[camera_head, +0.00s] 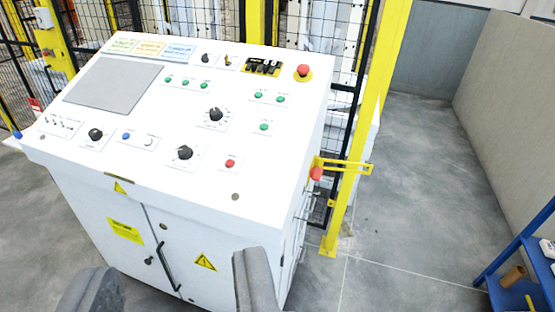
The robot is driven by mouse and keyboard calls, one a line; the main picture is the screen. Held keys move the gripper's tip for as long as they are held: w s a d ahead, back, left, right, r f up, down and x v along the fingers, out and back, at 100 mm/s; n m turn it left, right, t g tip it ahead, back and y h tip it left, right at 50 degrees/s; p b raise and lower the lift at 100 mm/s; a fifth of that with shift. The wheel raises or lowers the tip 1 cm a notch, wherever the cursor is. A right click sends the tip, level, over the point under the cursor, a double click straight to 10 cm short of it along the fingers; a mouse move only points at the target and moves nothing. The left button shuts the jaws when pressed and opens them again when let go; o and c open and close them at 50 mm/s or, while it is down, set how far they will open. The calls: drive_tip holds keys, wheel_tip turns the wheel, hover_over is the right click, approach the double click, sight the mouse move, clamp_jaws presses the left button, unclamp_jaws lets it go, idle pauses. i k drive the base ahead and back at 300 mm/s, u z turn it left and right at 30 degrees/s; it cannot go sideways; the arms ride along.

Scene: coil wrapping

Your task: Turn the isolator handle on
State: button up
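A white control cabinet (80,195) with a sloped panel top stands in front of me. A small red part (316,174) sits at the cabinet's right side, beside a yellow bracket; it may be the isolator handle, but it is too small to tell. Black rotary knobs are on the panel, among them a large one (185,153) at the lower middle and another (215,114) above it. I cannot tell whether one of these is the isolator. My gripper (172,284) is open, its two grey fingers wide apart at the bottom, in front of the cabinet doors and touching no handle.
A red emergency button (303,71) is at the panel's upper right. A yellow post (350,190) and black mesh fence stand behind and right of the cabinet. A blue shelf (515,262) is at the far right. Grey floor (420,190) between is clear.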

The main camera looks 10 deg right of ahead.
sight(317, 172)
drive_tip(key=u, duration=0.05)
drive_tip(key=i, duration=1.5)
drive_tip(key=z, duration=0.65)
drive_tip(key=i, duration=0.55)
drive_tip(key=z, duration=0.4)
